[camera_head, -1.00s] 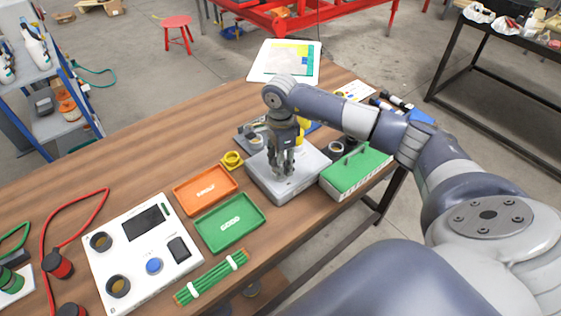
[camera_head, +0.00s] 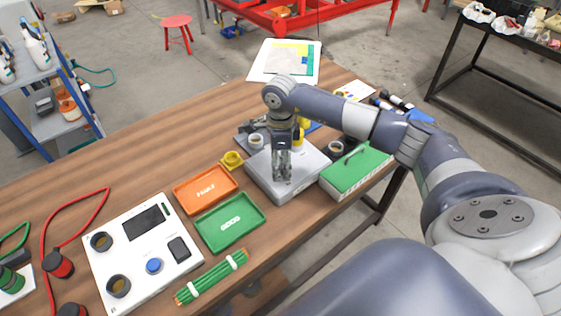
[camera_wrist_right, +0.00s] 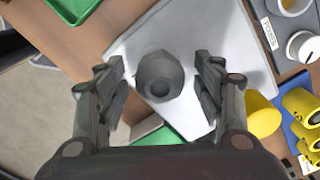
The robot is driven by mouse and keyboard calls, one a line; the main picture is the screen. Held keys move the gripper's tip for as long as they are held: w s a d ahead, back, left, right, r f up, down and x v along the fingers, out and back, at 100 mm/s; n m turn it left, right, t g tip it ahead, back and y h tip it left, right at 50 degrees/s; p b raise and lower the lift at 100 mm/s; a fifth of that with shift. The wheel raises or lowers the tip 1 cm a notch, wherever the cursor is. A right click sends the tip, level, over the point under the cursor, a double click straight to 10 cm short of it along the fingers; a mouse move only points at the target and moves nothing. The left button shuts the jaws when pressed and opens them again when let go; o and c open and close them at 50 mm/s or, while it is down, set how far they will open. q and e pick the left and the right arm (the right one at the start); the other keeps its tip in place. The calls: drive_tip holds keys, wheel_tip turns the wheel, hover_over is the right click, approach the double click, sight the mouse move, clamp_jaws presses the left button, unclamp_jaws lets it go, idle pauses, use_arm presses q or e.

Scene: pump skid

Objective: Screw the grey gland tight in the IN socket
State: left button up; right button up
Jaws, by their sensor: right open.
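The grey gland (camera_wrist_right: 160,77) stands on the light grey box, seen from above in the right wrist view, with its hexagonal body and a dark round hole. The light grey box (camera_head: 312,163) is on the bench in the head view and shows in the wrist view too (camera_wrist_right: 228,32). My right gripper (camera_head: 282,180) points down over the box. In the wrist view its two fingers (camera_wrist_right: 160,72) are open, one on each side of the gland, with gaps showing. The IN label and the socket under the gland are hidden. My left gripper is out of view.
A green case (camera_head: 357,172) stands right of the box. Green (camera_head: 230,222) and orange (camera_head: 205,190) trays lie left of it, with a yellow ring part (camera_head: 232,160) behind.

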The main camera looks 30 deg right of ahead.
drive_tip(key=n+b, duration=0.2)
drive_tip(key=shift+f+n, duration=0.2)
drive_tip(key=shift+n, duration=0.1)
drive_tip(key=shift+r+n+b, duration=0.15)
drive_tip(key=shift+n+b, duration=0.4)
drive_tip(key=shift+n, duration=0.45)
drive_tip(key=n+b, duration=0.2)
drive_tip(key=shift+n, duration=0.4)
drive_tip(key=shift+n+b, duration=0.3)
drive_tip(key=shift+n, duration=0.6)
drive_tip(key=shift+c, duration=0.2)
